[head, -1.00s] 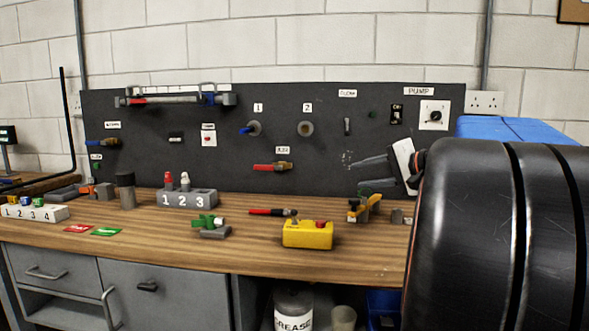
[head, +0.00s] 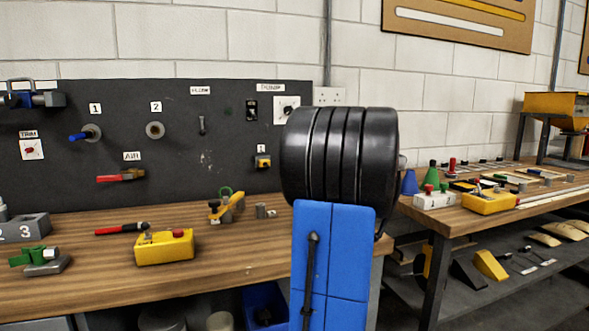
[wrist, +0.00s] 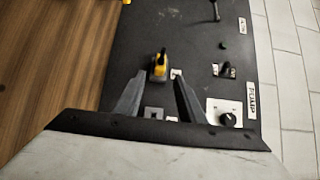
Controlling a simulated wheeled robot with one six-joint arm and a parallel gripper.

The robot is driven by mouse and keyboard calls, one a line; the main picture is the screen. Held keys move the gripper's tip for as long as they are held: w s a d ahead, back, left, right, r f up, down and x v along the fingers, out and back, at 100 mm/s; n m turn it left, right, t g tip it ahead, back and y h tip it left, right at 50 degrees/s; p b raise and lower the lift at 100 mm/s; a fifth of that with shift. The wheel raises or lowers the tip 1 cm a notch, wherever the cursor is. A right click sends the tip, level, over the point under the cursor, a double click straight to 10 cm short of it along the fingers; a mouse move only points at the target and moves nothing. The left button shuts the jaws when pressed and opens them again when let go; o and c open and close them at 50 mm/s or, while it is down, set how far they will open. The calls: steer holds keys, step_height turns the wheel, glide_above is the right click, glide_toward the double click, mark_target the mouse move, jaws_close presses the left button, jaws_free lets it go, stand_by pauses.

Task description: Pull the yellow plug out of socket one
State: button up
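The yellow plug (head: 262,161) sits in the dark panel (head: 215,165), just under a small white label that seems to read 1. In the wrist view the plug (wrist: 159,67) shows ahead, with a dark part on top, between the tips of my gripper's fingers. My gripper (wrist: 161,78) is open, with a finger on either side of the plug's line and no clear contact. A grey square fitting (wrist: 153,113) on the panel, possibly another socket, lies nearer the palm. In the head view my gripper is hidden behind my black and blue arm.
Near the plug are a black switch (head: 252,110) and the pump knob plate (head: 287,109). A yellow box with a red button (head: 164,247) and a yellow-green clamp-like piece (head: 226,205) stand on the wooden bench (head: 100,288). Another bench (head: 420,216) stands right.

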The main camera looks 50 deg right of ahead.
mark_target(269, 164)
steer(key=shift+w+a, duration=0.25)
steer(key=shift+w, duration=1.1)
steer(key=shift+w+a, duration=0.2)
steer(key=shift+w, duration=1.2)
steer(key=shift+w+a, duration=0.25)
steer(key=shift+w, duration=1.1)
steer(key=shift+c, duration=0.2)
jaws_close()
